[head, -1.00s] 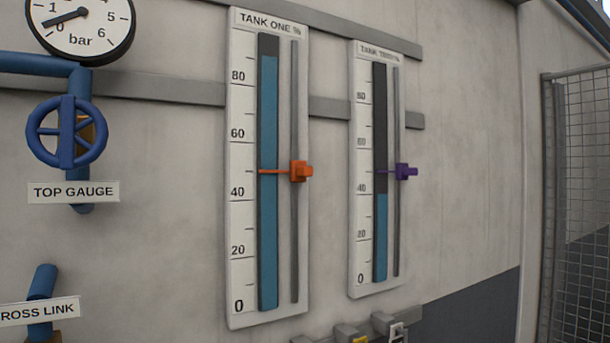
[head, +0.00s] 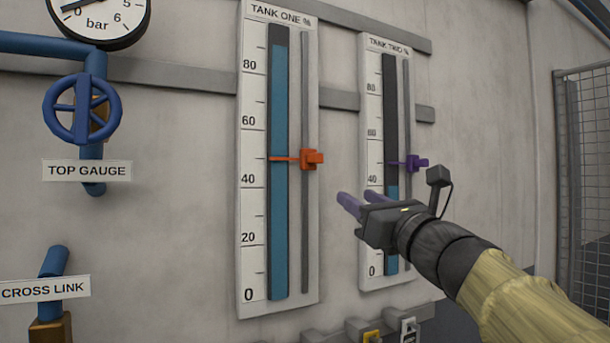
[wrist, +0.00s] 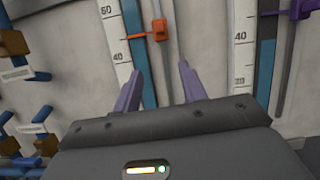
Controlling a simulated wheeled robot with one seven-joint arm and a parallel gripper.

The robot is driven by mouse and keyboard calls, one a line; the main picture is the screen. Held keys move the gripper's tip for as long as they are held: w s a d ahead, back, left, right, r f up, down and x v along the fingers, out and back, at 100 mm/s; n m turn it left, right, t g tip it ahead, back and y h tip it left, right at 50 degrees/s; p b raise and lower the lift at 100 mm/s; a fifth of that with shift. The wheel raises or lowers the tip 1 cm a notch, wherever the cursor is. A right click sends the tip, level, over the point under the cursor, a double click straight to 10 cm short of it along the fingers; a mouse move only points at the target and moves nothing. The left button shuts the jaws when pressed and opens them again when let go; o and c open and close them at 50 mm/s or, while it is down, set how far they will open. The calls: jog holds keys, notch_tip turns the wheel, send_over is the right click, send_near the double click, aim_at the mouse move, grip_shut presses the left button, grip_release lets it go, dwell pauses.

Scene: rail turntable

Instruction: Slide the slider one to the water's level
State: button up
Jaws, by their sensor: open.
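The tank one panel (head: 312,270) carries a scale and a blue water column (head: 279,220), whose top stands above the 80 mark. Slider one (head: 311,159) is orange, on a grey vertical rail (head: 305,230). Its pointer lies across the column about midway between 40 and 60, well below the water's top. In the wrist view, slider one (wrist: 159,30) is beyond the fingertips, between and above them. My gripper (head: 357,197) is open and empty, with purple fingers, below and right of slider one and apart from it. In the wrist view my gripper (wrist: 160,70) points towards the rail.
The tank two panel (head: 370,278) with its purple slider (head: 416,163) is close to the right, partly hidden by my arm. A blue valve wheel (head: 82,108) and pipes are on the left. Several small fittings (head: 372,336) are below the panels. A mesh gate (head: 590,180) is at far right.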

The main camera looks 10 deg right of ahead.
aim_at(320, 159)
jog(key=shift+s+d+r+m, duration=0.1)
jog(key=shift+s+r+m, duration=0.05)
jog(key=shift+r, duration=0.25)
jog(key=shift+s+d+r+m, duration=0.1)
jog(key=shift+s+r+m, duration=0.05)
jog(key=shift+r, duration=0.25)
jog(key=p+x, duration=0.2)
jog(key=x, duration=0.3)
jog(key=p+x, duration=0.3)
jog(key=x, duration=0.3)
jog(key=p+x, duration=0.3)
jog(key=x, duration=0.2)
jog(key=shift+r, duration=0.4)
jog(key=shift+w+a+r, duration=0.1)
jog(key=shift+w+a, duration=0.1)
jog(key=shift+w, duration=0.35)
grip_shut()
